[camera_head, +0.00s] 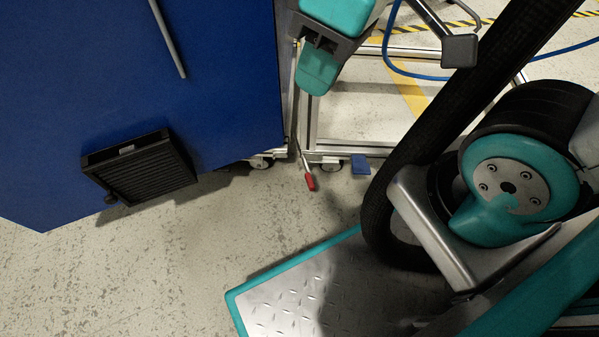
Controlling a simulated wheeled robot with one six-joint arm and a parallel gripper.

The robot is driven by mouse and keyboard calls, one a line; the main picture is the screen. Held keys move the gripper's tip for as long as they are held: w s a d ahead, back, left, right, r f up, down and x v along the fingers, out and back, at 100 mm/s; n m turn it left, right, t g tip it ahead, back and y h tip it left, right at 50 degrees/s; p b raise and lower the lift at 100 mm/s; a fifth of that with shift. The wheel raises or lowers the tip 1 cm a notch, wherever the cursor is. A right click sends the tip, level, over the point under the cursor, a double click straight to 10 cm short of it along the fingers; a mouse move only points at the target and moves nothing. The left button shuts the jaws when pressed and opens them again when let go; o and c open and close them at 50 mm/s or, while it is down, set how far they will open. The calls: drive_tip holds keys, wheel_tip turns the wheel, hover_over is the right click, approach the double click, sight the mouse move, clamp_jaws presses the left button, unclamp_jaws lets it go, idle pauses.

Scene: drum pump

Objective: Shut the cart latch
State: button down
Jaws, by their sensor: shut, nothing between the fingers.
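A slim lever with a red tip (310,182) hangs at the foot of the metal cart frame (309,125), low near the floor, and may be the latch. It slants down to the right, its red end standing out from the frame. A small blue pedal-like tab (361,165) sits at the frame's base to its right. I cannot tell from this view whether the latch is open or shut. No gripper fingers can be made out, and nothing is seen touching the lever.
A blue cabinet (90,70) with a black vent grille (142,168) stands at the left. A teal and grey piece (319,68) hangs above the lever; I cannot tell what it belongs to. A blue hose (410,75) curves behind. Bare floor (180,260) lies front left.

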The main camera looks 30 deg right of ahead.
wheel_tip(320, 180, up, 18)
drive_tip(key=p, duration=1.6)
drive_tip(key=shift+r, duration=0.2)
drive_tip(key=shift+f, duration=0.15)
